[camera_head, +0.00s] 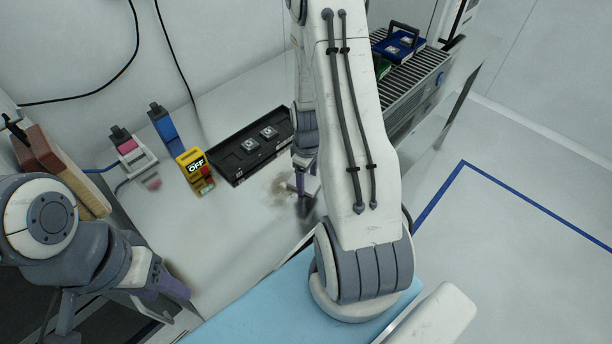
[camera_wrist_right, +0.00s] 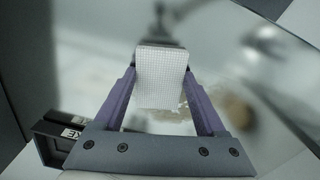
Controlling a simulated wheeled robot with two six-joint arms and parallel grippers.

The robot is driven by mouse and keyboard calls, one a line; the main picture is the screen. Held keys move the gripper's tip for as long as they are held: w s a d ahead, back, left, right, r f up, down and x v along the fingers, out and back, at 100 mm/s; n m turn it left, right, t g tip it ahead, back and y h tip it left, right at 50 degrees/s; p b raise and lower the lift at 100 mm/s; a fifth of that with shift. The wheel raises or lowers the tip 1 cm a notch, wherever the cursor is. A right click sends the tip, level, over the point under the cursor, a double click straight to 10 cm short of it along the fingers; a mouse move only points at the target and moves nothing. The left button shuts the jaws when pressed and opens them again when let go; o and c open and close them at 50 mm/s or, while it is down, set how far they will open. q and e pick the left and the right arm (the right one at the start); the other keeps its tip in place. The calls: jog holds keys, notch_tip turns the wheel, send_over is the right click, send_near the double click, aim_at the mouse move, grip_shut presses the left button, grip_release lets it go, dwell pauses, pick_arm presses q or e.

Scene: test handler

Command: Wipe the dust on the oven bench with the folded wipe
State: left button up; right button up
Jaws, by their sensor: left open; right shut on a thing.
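The folded wipe (camera_wrist_right: 160,78) is a white, finely gridded pad, seen in the right wrist view. My right gripper (camera_wrist_right: 160,95) is shut on it, with a purple finger at each side. In the head view my right gripper (camera_head: 304,183) is low over the bench, partly behind my arm, and I cannot make out the wipe there. The brownish dust (camera_head: 279,189) lies on the pale oven bench (camera_head: 225,228), just left of this gripper; it also shows in the right wrist view (camera_wrist_right: 236,110). I cannot tell if the wipe touches the bench. My left gripper (camera_head: 168,287) is open and empty at lower left.
A black tray (camera_head: 228,160) with two square parts lies behind the dust. A yellow block marked OFF (camera_head: 192,168), a blue device (camera_head: 163,125) and a pink-topped white device (camera_head: 133,153) stand to its left. A roller conveyor (camera_head: 412,88) with a blue crate (camera_head: 398,46) is at back right.

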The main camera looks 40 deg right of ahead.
jog(key=shift+w, duration=2)
jog(key=shift+s+f, duration=0.1)
jog(key=shift+s, duration=0.95)
jog(key=shift+s+a+p, duration=0.1)
jog(key=shift+s+p, duration=0.2)
jog(key=shift+s, duration=0.85)
jog(key=shift+w+r, duration=0.2)
jog(key=shift+w, duration=0.9)
jog(key=shift+w+f, duration=0.15)
jog(key=shift+w, duration=0.9)
jog(key=shift+s, duration=0.15)
